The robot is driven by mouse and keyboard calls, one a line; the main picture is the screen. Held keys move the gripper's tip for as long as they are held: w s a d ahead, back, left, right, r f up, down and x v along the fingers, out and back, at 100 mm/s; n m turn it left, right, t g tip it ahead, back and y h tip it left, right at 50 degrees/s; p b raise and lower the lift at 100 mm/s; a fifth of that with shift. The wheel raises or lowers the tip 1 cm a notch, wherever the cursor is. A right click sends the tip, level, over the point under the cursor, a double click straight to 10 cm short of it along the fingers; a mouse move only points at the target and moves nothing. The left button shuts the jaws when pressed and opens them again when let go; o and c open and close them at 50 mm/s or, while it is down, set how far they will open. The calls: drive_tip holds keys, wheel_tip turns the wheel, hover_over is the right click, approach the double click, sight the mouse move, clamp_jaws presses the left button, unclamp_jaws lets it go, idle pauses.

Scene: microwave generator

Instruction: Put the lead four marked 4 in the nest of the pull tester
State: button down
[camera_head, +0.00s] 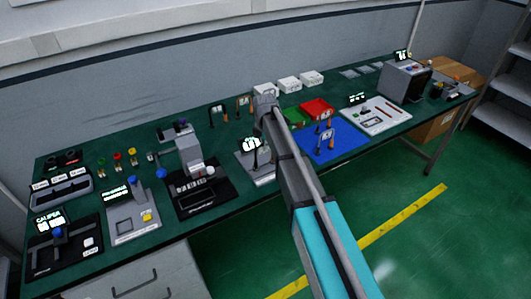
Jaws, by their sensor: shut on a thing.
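The grey end of my arm (265,104) is over the middle of the bench. My gripper's fingers cannot be made out, and neither can anything in them. A grey device with a lit display (251,143), which looks like the pull tester, stands just left of my forearm. A thin dark upright shape (255,157) is at this device; I cannot tell whether it is a lead. Several tagged leads with dark and orange legs show: one at the back left (216,114), one beside it (243,105), others by the blue mat (325,130). Their numbers are too small to read.
The blue mat (335,148), a red tray (317,108) and a green tray (294,118) lie right of my arm. White boxes (288,83) stand behind. A black station (203,199) and a caliper station (63,246) are left. A grey box device (405,82) stands far right.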

drive_tip(key=shift+f+b, duration=0.65)
drive_tip(key=shift+f, duration=0.3)
drive_tip(key=shift+f, duration=0.15)
drive_tip(key=c, duration=0.7)
unclamp_jaws()
drive_tip(key=shift+r, duration=0.2)
wheel_tip(320, 180, up, 12)
drive_tip(key=p, duration=1.2)
drive_tip(key=shift+s, duration=0.1)
